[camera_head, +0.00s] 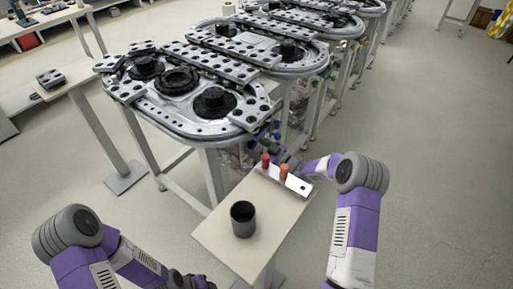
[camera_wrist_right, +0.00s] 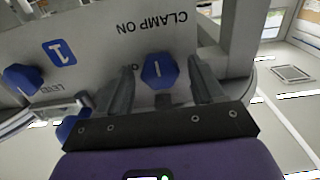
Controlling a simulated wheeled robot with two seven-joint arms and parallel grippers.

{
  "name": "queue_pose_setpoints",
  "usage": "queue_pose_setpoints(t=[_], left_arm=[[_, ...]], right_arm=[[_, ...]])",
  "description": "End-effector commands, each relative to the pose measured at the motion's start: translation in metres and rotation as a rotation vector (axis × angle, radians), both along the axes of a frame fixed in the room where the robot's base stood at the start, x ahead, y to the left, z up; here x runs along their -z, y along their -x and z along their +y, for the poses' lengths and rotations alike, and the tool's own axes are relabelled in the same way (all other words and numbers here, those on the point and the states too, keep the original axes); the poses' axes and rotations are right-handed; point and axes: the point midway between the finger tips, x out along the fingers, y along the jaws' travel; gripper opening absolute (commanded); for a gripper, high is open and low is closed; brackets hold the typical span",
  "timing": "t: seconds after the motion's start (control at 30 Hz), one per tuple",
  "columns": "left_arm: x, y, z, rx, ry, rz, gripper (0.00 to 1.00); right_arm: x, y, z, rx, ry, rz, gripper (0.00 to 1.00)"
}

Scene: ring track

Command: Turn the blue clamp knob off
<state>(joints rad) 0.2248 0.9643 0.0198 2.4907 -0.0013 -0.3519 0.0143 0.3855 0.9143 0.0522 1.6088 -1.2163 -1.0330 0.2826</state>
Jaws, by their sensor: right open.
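The blue clamp knob (camera_wrist_right: 158,70) shows in the right wrist view on a grey panel, under upside-down "CLAMP ON" lettering. Its white mark runs roughly up and down in the picture. My right gripper (camera_wrist_right: 161,66) is open, with one dark finger on each side of the knob; I cannot tell whether they touch it. In the head view, my right gripper (camera_head: 283,158) is at the near corner of the ring track table, beside small blue knobs (camera_head: 263,131). My left gripper (camera_head: 190,281) is at the bottom edge, its fingers not clear.
Another blue knob (camera_wrist_right: 23,79) and a blue "1" label (camera_wrist_right: 60,52) are on the same panel. A small table (camera_head: 215,232) below holds a dark cup (camera_head: 243,220) and a white block (camera_head: 290,182) with red and orange pegs, close to my right arm.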

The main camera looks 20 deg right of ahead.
Motion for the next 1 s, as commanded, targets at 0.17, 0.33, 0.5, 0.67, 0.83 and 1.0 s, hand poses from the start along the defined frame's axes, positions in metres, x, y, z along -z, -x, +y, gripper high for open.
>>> queue_pose_setpoints(t=[0.17, 0.33, 0.5, 0.67, 0.83, 1.0], left_arm=[[-0.0001, 0.0001, -0.0001, 0.000, 0.000, 0.000, 0.43], [-0.0001, 0.0000, -0.0001, 0.000, 0.000, 0.000, 0.43], [-0.0001, 0.0001, 0.0000, 0.000, 0.000, 0.000, 0.43], [-0.0001, 0.0000, 0.0000, 0.000, 0.000, 0.000, 0.43], [-0.0001, 0.0001, -0.0001, 0.000, 0.000, 0.000, 0.43], [0.0000, 0.0001, 0.0000, 0.000, 0.000, 0.000, 0.43]], right_arm=[[-0.0001, 0.0002, 0.0000, 0.000, 0.000, 0.000, 0.53], [0.0000, 0.0004, -0.0001, 0.000, 0.000, 0.000, 0.27], [0.0000, 0.0005, -0.0001, -0.001, 0.001, -0.001, 0.11], [0.0001, 0.0005, -0.0002, -0.001, 0.014, -0.011, 0.11], [0.0003, 0.0007, -0.0001, -0.001, 0.062, -0.048, 0.11], [0.0004, 0.0009, 0.0000, -0.001, 0.152, -0.117, 0.11]])
